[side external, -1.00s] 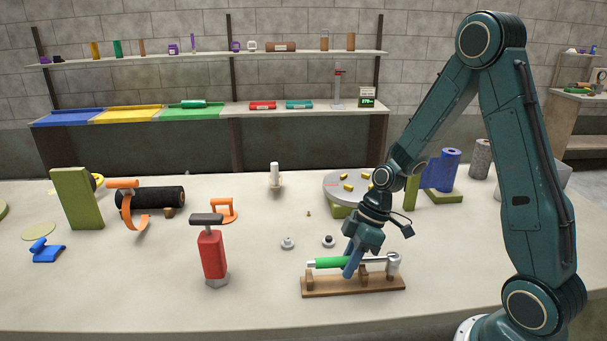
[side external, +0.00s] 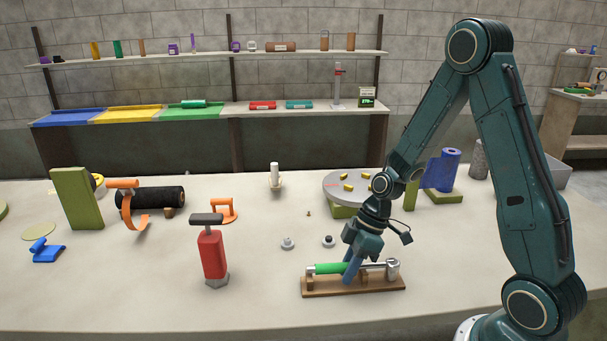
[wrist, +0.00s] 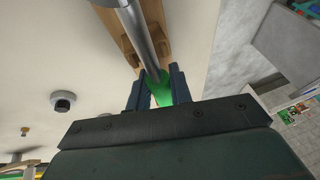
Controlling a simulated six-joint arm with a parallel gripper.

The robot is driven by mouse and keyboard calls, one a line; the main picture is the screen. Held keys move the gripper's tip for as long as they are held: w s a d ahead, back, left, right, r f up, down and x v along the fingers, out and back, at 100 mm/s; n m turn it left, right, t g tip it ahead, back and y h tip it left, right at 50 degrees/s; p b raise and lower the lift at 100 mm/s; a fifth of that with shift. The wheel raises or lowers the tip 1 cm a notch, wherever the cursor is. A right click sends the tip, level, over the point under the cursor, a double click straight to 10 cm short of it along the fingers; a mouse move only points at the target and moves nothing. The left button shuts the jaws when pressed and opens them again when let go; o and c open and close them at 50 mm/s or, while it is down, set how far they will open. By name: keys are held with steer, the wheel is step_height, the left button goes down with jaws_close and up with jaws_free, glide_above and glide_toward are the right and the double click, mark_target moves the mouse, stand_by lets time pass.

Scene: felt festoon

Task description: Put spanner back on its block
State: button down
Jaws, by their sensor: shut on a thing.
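The spanner, with a green handle (side external: 328,268) and a grey metal shaft and head (side external: 392,267), lies level along the wooden block (side external: 330,287). It looks seated on or just at the block's uprights; I cannot tell whether it fully touches them. My gripper (side external: 350,274) points down and is shut on the spanner at the end of the green handle near the shaft. In the wrist view, the two fingers (wrist: 156,92) stand on either side of the green handle (wrist: 160,92), with the metal shaft (wrist: 140,38) running up over the wooden block (wrist: 158,22).
Two small knobs (side external: 288,243) stand behind the block. A red cylinder with a dark T-handle (side external: 212,254) stands to the left. A grey round turntable with yellow pieces (side external: 345,187) is behind. The table front left of the block is clear.

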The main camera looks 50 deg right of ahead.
steer(key=shift+f, duration=0.1)
steer(key=c, duration=1.2)
jaws_free()
steer(key=shift+o, duration=0.2)
steer(key=v, duration=1.3)
steer(key=shift+d+r, duration=0.15)
steer(key=shift+r, duration=0.2)
steer(key=shift+r, duration=0.1)
steer(key=v, duration=1)
